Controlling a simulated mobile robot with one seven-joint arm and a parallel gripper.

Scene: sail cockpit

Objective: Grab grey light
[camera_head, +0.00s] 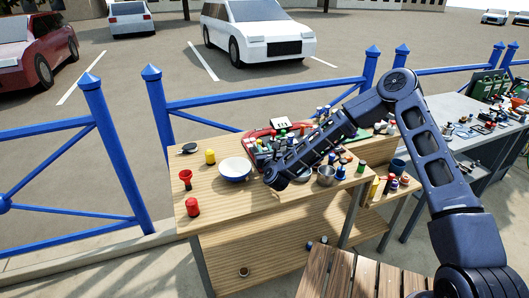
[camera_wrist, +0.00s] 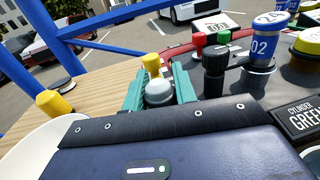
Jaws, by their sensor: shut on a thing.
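In the wrist view my gripper (camera_wrist: 159,84) has teal fingers on either side of a grey, rounded thing, the grey light (camera_wrist: 159,94), and is shut on it. Its domed top shows between the fingers; its lower part is hidden behind the dark edge in front. A yellow thing (camera_wrist: 151,62) shows just behind the fingers; I cannot tell whether it touches the light. In the head view my arm reaches over the wooden bench (camera_head: 220,218); the fingers and the light cannot be made out there.
A white bowl (camera_head: 235,169) and a yellow item (camera_head: 210,156) stand left of my arm. A red funnel-like item (camera_head: 185,178) and a red can (camera_head: 193,207) are at the left edge. A blue can (camera_wrist: 262,45) and black tool (camera_wrist: 214,65) stand close right. A blue railing (camera_head: 270,88) runs behind.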

